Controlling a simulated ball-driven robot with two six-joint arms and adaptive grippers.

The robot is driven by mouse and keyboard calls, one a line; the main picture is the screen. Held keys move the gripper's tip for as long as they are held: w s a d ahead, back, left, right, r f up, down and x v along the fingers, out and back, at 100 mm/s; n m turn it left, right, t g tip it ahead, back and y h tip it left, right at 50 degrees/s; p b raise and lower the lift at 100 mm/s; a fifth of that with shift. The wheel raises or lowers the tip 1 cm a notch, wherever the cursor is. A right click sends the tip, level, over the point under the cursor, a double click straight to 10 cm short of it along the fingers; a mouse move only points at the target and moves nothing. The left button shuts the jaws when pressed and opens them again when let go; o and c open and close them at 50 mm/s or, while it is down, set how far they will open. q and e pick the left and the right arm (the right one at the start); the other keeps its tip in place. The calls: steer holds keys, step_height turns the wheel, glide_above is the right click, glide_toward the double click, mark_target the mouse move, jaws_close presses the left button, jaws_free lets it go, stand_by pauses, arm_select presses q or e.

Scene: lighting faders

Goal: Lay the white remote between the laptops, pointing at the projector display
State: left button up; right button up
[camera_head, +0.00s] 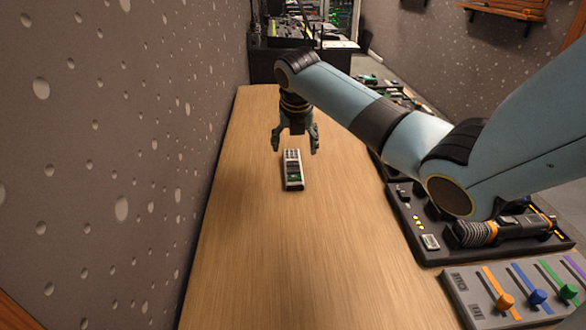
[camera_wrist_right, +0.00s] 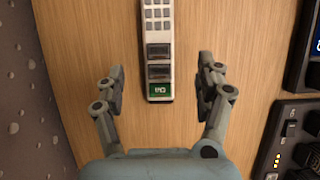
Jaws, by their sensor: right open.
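A white remote (camera_head: 292,169) with grey keys and a green patch at one end lies flat on the wooden table, lengthwise along it. It also shows in the right wrist view (camera_wrist_right: 158,40), where its far end is cut off by the top edge. My right gripper (camera_head: 295,149) is open and empty, pointing down above the remote's far end. In the wrist view its two fingers (camera_wrist_right: 160,80) stand apart on either side of the remote's green end, not touching it. My left gripper is out of view. I cannot make out laptops or a projector display.
A speckled grey wall (camera_head: 130,150) borders the table (camera_head: 310,270) on the left. Dark control panels (camera_head: 415,235) and a grey fader board with coloured knobs (camera_head: 510,300) line the right side. A dark desk with equipment (camera_head: 275,62) stands beyond. The table's near part is clear.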

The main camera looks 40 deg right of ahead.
mark_target(293, 163)
steer(key=shift+x, duration=1)
steer(key=x, duration=0.1)
steer(key=b+x, duration=0.1)
steer(key=x, duration=0.3)
steer(key=shift+s+a+f, duration=0.15)
steer(key=shift+a+f, duration=0.1)
steer(key=shift+a, duration=0.05)
steer(key=shift+r, duration=0.15)
steer(key=c, duration=1.5)
